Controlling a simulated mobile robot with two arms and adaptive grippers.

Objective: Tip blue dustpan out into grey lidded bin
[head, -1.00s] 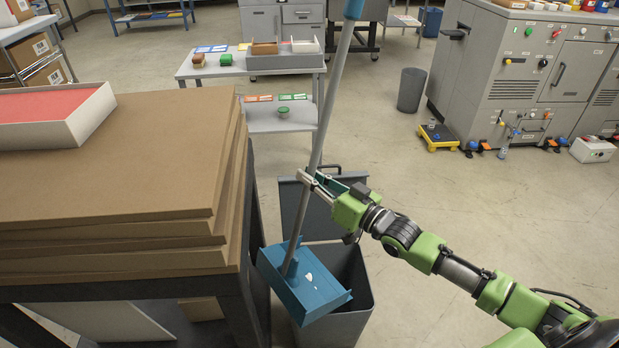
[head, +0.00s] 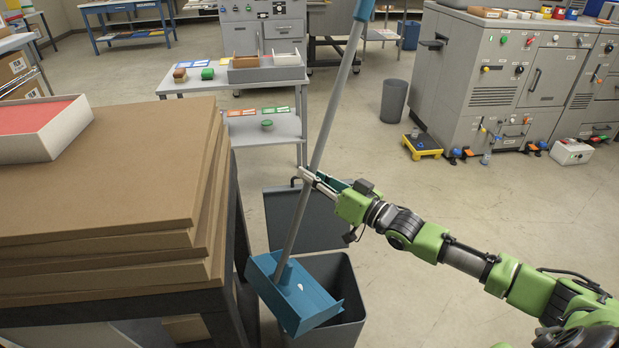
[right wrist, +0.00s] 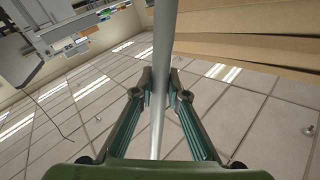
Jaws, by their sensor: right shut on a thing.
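The blue dustpan (head: 293,297) has a long grey handle leaning up to the right. Its pan overlaps the left part of the grey bin's mouth in the head view and is tilted down to the right. A small white scrap (head: 300,287) shows on it. The grey bin (head: 352,318) stands open on the floor, its lid (head: 300,220) swung back behind it. My right gripper (head: 312,178) is shut on the handle, well above the pan. The right wrist view shows the handle (right wrist: 160,75) between its fingers. My left gripper is out of view.
A table with stacked brown boards (head: 110,180) stands close left of the dustpan. A low grey trolley (head: 285,128) is behind the bin. A dark waste bin (head: 394,100) and yellow stand (head: 422,146) are farther right.

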